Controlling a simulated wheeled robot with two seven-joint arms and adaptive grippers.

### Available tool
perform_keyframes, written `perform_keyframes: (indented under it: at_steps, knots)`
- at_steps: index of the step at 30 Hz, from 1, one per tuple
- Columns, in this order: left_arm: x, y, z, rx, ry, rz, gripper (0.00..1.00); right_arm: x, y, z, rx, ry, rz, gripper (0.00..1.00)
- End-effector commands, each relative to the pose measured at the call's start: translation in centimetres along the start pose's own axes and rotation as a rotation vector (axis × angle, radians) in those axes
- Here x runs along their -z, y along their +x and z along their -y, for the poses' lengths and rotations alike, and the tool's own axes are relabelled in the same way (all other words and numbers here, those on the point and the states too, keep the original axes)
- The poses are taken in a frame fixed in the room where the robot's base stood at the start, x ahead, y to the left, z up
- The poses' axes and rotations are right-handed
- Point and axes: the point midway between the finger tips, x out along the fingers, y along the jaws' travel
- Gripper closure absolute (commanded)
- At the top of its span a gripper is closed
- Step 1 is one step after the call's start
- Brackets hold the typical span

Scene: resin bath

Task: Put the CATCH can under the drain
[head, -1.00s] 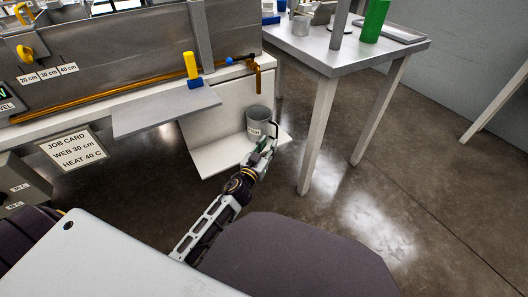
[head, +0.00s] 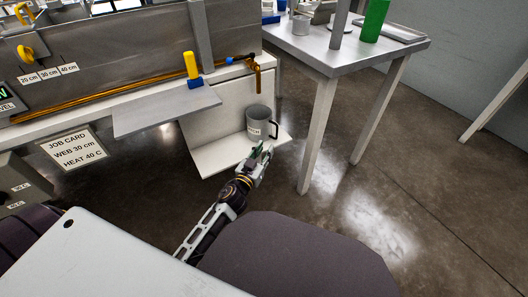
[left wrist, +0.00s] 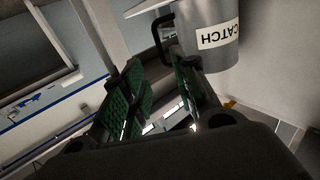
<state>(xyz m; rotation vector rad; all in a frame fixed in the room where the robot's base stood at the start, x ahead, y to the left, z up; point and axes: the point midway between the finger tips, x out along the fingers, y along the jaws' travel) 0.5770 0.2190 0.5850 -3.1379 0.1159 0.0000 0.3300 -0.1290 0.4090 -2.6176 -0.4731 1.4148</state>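The grey CATCH can (head: 258,120) stands upright on the low white shelf (head: 222,156), below the brass drain (head: 258,78) at the bath's right end. Its handle is on its right side in the head view. My left gripper (head: 260,152) is just in front of the can, apart from it. In the left wrist view, the two green-padded fingers (left wrist: 152,95) are spread with nothing between them, and the can (left wrist: 207,35) with its CATCH label is beyond them. My right gripper is not in view.
A grey ledge (head: 165,110) juts out left of the shelf, with a yellow-handled tool (head: 192,67) above it. A table (head: 345,55) with a green cylinder (head: 375,20) stands at right, its leg (head: 318,135) near the shelf. Open floor lies further right.

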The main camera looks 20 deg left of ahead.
Motion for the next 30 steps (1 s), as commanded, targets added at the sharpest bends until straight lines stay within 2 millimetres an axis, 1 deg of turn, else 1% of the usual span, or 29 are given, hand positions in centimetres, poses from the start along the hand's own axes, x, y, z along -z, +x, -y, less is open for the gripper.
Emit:
perform_keyframes:
  at_steps: [8, 14, 17, 23, 30]
  knots:
    - [-0.1, -0.1, 0.0, 0.003, -0.001, 0.004, 0.71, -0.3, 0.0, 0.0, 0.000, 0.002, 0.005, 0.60]
    - [-1.3, -1.0, 0.4, 0.031, -0.014, 0.047, 0.71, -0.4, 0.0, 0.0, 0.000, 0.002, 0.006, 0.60]
    - [-2.5, -2.0, 0.6, 0.056, -0.026, 0.096, 0.71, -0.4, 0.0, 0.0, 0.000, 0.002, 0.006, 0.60]
    - [-6.1, -5.0, 0.6, 0.097, -0.055, 0.247, 0.71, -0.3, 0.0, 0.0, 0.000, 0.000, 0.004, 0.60]
    - [-10.8, -9.5, -0.8, 0.088, -0.086, 0.464, 0.71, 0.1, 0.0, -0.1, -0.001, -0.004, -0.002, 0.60]
